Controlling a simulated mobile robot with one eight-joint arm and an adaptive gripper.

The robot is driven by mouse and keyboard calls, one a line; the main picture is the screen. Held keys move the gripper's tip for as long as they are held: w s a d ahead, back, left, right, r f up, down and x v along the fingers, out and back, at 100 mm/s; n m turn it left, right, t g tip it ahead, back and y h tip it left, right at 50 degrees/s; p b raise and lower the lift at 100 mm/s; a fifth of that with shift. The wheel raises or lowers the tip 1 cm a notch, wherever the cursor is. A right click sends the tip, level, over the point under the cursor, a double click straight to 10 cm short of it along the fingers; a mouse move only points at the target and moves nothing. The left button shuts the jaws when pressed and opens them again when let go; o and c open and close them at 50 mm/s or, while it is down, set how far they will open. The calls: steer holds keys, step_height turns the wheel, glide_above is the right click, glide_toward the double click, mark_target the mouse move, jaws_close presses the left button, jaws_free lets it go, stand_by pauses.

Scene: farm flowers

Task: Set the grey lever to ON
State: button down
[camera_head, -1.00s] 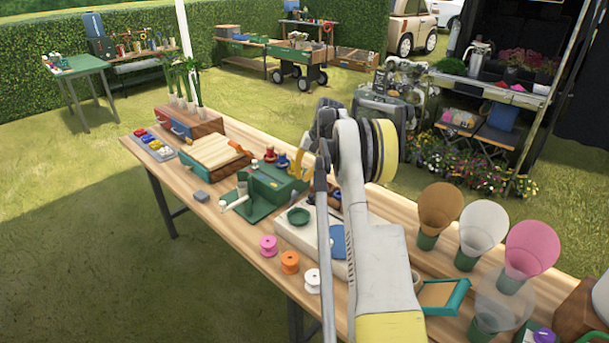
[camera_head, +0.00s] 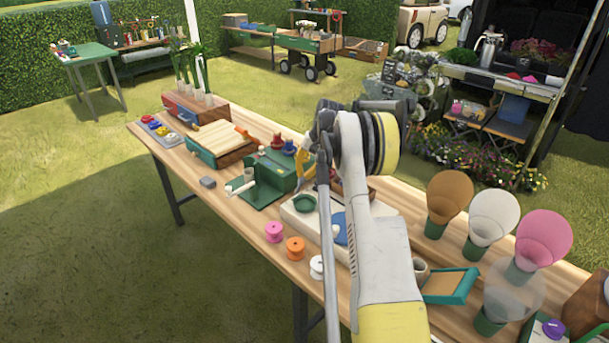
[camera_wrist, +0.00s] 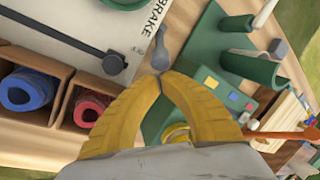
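A small grey lever-like piece (camera_wrist: 161,48) shows in the wrist view just beyond my fingertips, with its rounded end near them. I cannot tell whether they touch. No ON label can be read. My gripper (camera_wrist: 163,76) has yellow fingers whose tips meet, with nothing clearly between them. In the head view my gripper (camera_head: 298,178) is over the middle of the bench, partly behind my arm, and the grey piece cannot be made out. A pale panel (camera_wrist: 133,42) marked BRAKE carries a long dark bar (camera_wrist: 60,36) with a round end, left of my fingertips.
A green fixture (camera_head: 272,178) stands beside the panel. Blue (camera_wrist: 27,90) and red (camera_wrist: 92,106) rolls sit in wooden compartments close to my left finger. A pink spool (camera_head: 274,232) and others line the front edge. Cone-shaped holders (camera_head: 447,198) stand to the right.

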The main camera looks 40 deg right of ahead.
steer(key=shift+a+r+h, duration=0.4)
steer(key=shift+a+h, duration=0.1)
steer(key=shift+h, duration=0.2)
steer(key=a+h, duration=0.1)
steer(key=h, duration=0.1)
steer(key=a+r+h, duration=0.1)
steer(key=a+h, duration=0.1)
steer(key=a+n+h, duration=0.1)
steer(key=a+h, duration=0.1)
steer(key=shift+s+a+r+t, duration=0.2)
steer(key=shift+r+t, duration=0.1)
steer(key=shift+r, duration=0.1)
steer(key=a+h, duration=0.1)
steer(key=a+h+b, duration=0.1)
steer(key=h, duration=0.1)
steer(key=shift+s+a, duration=0.2)
steer(key=shift+a, duration=0.1)
steer(key=shift+r+p, duration=0.5)
steer(key=shift+r, duration=0.3)
